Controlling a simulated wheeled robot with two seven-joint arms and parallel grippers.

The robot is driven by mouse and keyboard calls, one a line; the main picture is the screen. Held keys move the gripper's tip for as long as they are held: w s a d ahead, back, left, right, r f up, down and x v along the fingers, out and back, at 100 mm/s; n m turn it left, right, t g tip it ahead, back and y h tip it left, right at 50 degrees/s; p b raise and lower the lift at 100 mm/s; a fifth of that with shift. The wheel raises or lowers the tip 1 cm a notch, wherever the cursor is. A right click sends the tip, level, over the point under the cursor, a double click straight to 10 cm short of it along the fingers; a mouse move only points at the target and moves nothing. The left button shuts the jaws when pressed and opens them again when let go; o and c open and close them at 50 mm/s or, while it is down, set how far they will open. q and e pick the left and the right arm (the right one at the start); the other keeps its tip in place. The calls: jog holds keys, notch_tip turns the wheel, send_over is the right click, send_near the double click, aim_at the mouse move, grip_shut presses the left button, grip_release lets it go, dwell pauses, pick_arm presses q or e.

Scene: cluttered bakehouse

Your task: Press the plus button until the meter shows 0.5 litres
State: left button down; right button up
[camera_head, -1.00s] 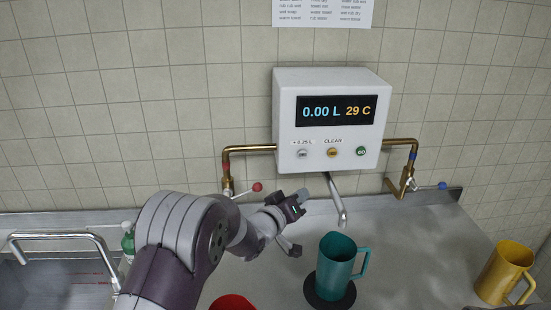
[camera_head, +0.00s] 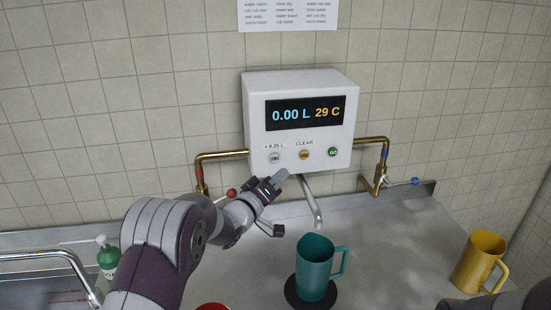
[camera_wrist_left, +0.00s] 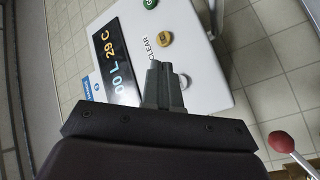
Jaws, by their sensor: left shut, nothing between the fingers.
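The white water meter (camera_head: 345,150) hangs on the tiled wall; its display (camera_head: 305,112) reads 0.00 L and 29 C. Below it are a grey plus 0.25 L button (camera_head: 274,158), a yellow CLEAR button (camera_head: 304,155) and a green button (camera_head: 333,152). My left gripper (camera_head: 281,176) is shut and empty, its tips just below the grey button in the head view. My right gripper is not in view.
A teal jug (camera_head: 314,270) stands on a dark round pad under the spout (camera_head: 313,203). Brass pipes with a red-knobbed lever (camera_head: 231,193) and a blue-knobbed lever (camera_head: 415,181) flank the meter. A yellow jug (camera_head: 477,262) stands right; a green bottle (camera_head: 108,258) stands by the sink.

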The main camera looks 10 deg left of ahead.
aim_at(285, 155)
pick_arm(q)
jog(key=shift+w+a, duration=0.3)
jog(key=shift+w, duration=0.4)
jog(key=shift+w+a, duration=0.35)
jog(key=shift+w, duration=0.35)
jog(key=shift+w+a, duration=0.3)
jog(key=shift+w, duration=0.4)
dwell(0.4)
jog(key=shift+w+a, duration=0.2)
jog(key=shift+w, duration=0.15)
jog(key=shift+w+a, duration=0.15)
jog(key=shift+w, duration=0.25)
dwell(0.7)
jog(key=shift+s, duration=0.15)
jog(key=shift+s+d, duration=0.3)
jog(key=shift+s, duration=0.35)
jog(key=shift+s+d, duration=0.35)
jog(key=shift+s, duration=0.4)
jog(key=shift+s+d, duration=0.3)
jog(key=shift+s, duration=0.5)
jog(key=shift+s+d, duration=0.35)
jog(key=shift+s, duration=0.4)
